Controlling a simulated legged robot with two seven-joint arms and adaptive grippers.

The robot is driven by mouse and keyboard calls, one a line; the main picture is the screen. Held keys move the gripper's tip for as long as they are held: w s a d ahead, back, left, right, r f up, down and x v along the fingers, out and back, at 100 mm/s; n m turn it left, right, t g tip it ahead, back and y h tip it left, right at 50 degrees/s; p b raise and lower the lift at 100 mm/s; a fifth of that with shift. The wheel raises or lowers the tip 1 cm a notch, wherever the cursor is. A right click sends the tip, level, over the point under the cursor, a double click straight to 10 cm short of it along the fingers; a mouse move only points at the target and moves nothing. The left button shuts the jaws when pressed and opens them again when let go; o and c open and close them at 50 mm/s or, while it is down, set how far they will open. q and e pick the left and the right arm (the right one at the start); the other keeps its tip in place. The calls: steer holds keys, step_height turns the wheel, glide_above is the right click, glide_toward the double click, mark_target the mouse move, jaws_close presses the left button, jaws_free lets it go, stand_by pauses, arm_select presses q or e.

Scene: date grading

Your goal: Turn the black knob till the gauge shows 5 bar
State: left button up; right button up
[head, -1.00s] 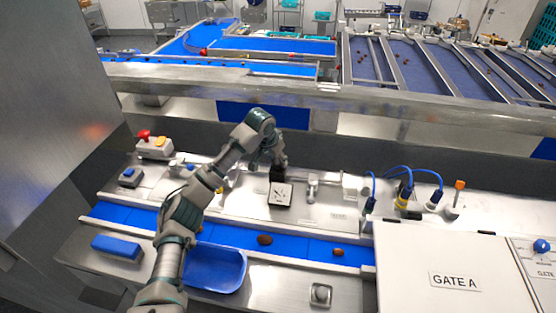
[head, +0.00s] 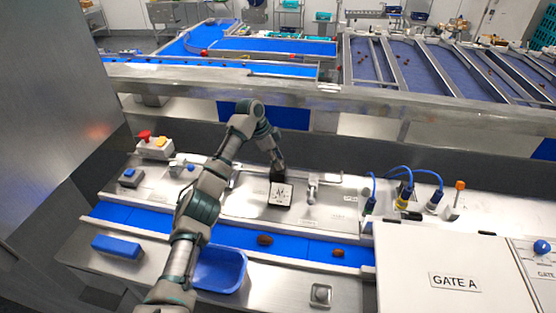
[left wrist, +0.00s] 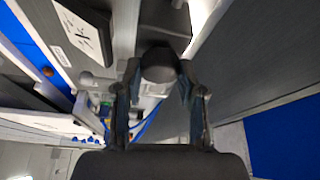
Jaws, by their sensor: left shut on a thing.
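The gauge (head: 281,194), a white square dial with a black frame, stands on the steel panel just in front of my left gripper in the head view. Its needle and figures are too small to read. It also shows at the upper left of the left wrist view (left wrist: 82,30). My left gripper (head: 277,168) is behind the gauge. In the left wrist view its two fingers (left wrist: 158,82) are closed around the sides of the black knob (left wrist: 158,64). In the head view the knob cannot be told from the dark gripper. My right gripper is not in view.
A small metal fitting (head: 312,188) stands close right of the gauge. Blue-cabled sensors (head: 403,197) stand further right. A blue belt (head: 318,247) with brown dates runs in front, with a blue tray (head: 219,270) nearer. A red button box (head: 154,146) is at the left.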

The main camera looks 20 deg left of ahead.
arm_select(q)
steer(key=shift+w+r+m+g, duration=0.15)
steer(key=shift+m+g, duration=0.35)
steer(key=shift+m, duration=1.1)
steer(key=shift+a+r, duration=0.1)
steer(key=o, duration=0.9)
steer(key=shift+o, duration=1.2)
steer(key=shift+h, duration=0.3)
steer(key=shift+w+a+f, duration=0.1)
steer(key=shift+f, duration=0.1)
